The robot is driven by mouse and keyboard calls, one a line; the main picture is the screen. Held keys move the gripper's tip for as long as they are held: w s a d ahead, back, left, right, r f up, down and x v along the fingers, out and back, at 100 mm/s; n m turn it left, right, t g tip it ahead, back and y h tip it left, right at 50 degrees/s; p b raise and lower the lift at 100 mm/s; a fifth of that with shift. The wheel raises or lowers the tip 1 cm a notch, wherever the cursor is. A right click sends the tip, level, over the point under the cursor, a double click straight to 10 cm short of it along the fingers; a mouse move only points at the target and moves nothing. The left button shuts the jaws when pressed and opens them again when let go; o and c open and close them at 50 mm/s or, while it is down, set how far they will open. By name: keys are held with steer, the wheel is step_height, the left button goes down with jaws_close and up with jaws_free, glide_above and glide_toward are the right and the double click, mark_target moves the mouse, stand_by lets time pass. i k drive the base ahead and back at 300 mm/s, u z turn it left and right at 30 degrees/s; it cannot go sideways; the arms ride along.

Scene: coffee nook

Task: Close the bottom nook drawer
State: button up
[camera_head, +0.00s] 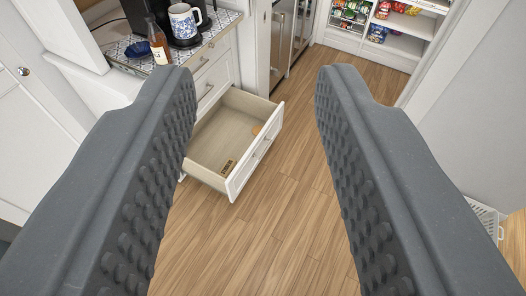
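The bottom nook drawer (236,180) is pulled well out of the white cabinet, low over the wood floor. The left finger hides part of the cabinet.
Stocked shelves (392,46) stand at the back right. A white basket (486,217) sits at the right edge. Wood floor (285,215) is clear right of the drawer.

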mark_target(225, 132)
steer(key=z, duration=0.05)
steer(key=i, duration=1)
steer(key=u, duration=0.05)
steer(key=k, duration=0.5)
steer(key=u, duration=0.6)
steer(key=i, duration=1.5)
steer(key=z, duration=0.45)
